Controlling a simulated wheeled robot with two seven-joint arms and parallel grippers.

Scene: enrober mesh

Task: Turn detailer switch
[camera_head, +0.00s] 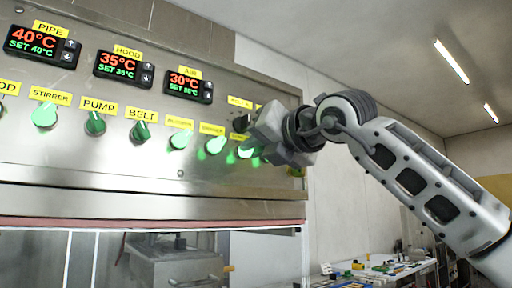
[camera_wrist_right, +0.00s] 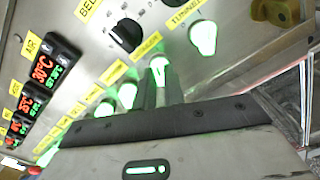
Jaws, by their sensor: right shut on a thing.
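The detailer switch is a green-lit knob (camera_wrist_right: 158,64) in the right wrist view, and its label just above is too blurred to read fully. My right gripper (camera_wrist_right: 160,88) has its two fingers shut on this knob, one on each side. In the head view the right gripper (camera_head: 258,148) is against the steel panel at the right end of the knob row. A glowing green knob (camera_head: 245,152) shows at its fingertips, partly covered. The knob's exact turn angle is hard to tell. My left gripper is in neither view.
Lit knobs for the blower (camera_head: 180,138) and shaker (camera_head: 215,145) sit close to the left. Another lit knob (camera_wrist_right: 203,38) and a black knob (camera_wrist_right: 126,35) are near the fingers. A yellow part (camera_wrist_right: 276,12) sits at the panel's edge. A cluttered table (camera_head: 380,268) stands behind.

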